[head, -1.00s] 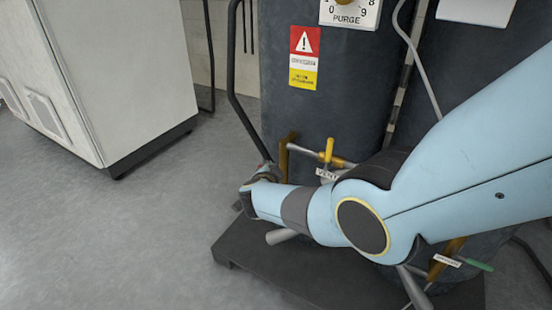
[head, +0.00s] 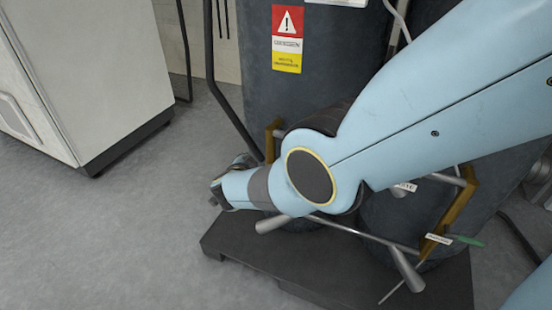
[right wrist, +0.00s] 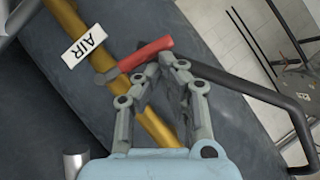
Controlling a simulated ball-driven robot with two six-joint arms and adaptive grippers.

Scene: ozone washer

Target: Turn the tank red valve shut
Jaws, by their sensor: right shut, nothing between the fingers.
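The red valve handle (right wrist: 146,55) shows in the right wrist view as a short bar beside a brass-coloured bar (right wrist: 150,118), near a white AIR tag (right wrist: 86,46). My right gripper (right wrist: 165,64) is shut and empty. Its fingertips are close to the right end of the red handle; I cannot tell whether they touch it. In the head view my right arm reaches across the dark tank (head: 310,70), and its wrist is at the left, low by the tank. The red handle and the fingertips cannot be made out there. My left gripper is not in view.
A dark platform (head: 235,245) lies under the tanks. A green handle (head: 466,240) is at the right. A black curved rail (right wrist: 265,95) runs near my right gripper. A white cabinet (head: 90,70) stands at the left, with bare floor (head: 100,245) in front.

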